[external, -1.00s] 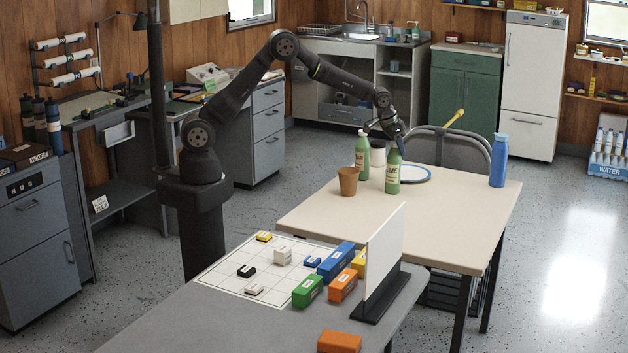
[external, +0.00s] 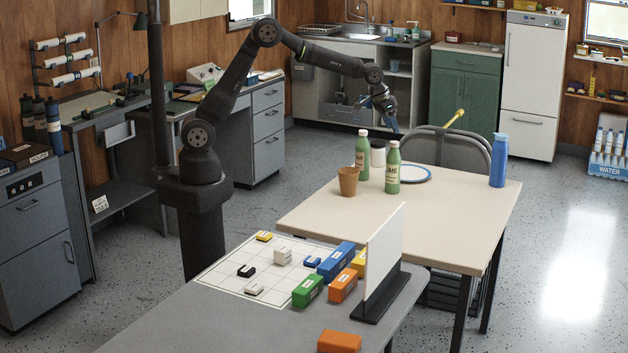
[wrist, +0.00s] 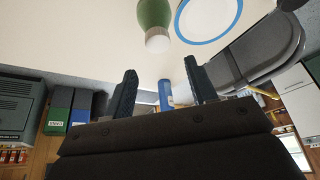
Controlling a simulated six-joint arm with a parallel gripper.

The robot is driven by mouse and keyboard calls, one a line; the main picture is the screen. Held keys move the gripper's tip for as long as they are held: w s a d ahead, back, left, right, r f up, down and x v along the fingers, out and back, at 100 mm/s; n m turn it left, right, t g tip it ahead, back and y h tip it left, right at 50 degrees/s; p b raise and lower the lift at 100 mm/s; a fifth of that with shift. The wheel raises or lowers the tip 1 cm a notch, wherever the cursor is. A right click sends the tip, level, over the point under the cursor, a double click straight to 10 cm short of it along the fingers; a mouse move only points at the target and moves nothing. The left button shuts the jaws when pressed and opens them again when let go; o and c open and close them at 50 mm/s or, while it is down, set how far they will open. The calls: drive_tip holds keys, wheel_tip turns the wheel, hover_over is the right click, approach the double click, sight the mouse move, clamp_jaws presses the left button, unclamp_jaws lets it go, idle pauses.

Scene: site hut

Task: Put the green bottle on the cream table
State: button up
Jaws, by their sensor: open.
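Two green bottles with white caps stand upright on the cream table (external: 450,205): a left green bottle (external: 362,158) and a right, nearer green bottle (external: 393,172) with a pale label. My gripper (external: 394,130) is above and apart from the bottles, with nothing held. In the wrist view my gripper (wrist: 160,68) shows two spread fingers with an empty gap. One green bottle (wrist: 153,12) shows there beyond the fingers, partly cut off by the top edge; I cannot tell which of the two it is.
Near the bottles are a brown cup (external: 348,181), a white container (external: 377,154) and a blue-rimmed plate (external: 414,174). A blue bottle (external: 498,162) stands at the table's right. A grey chair (external: 435,146) is behind. The table's front and right middle are clear.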

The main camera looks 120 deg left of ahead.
sight(397, 142)
drive_tip(key=v, duration=0.2)
drive_tip(key=shift+d+r, duration=0.1)
drive_tip(key=shift+r, duration=0.15)
drive_tip(key=x, duration=1.2)
drive_tip(key=shift+s+f, duration=0.1)
drive_tip(key=shift+s, duration=0.1)
wheel_tip(397, 142, up, 2)
drive_tip(key=shift+r, duration=1)
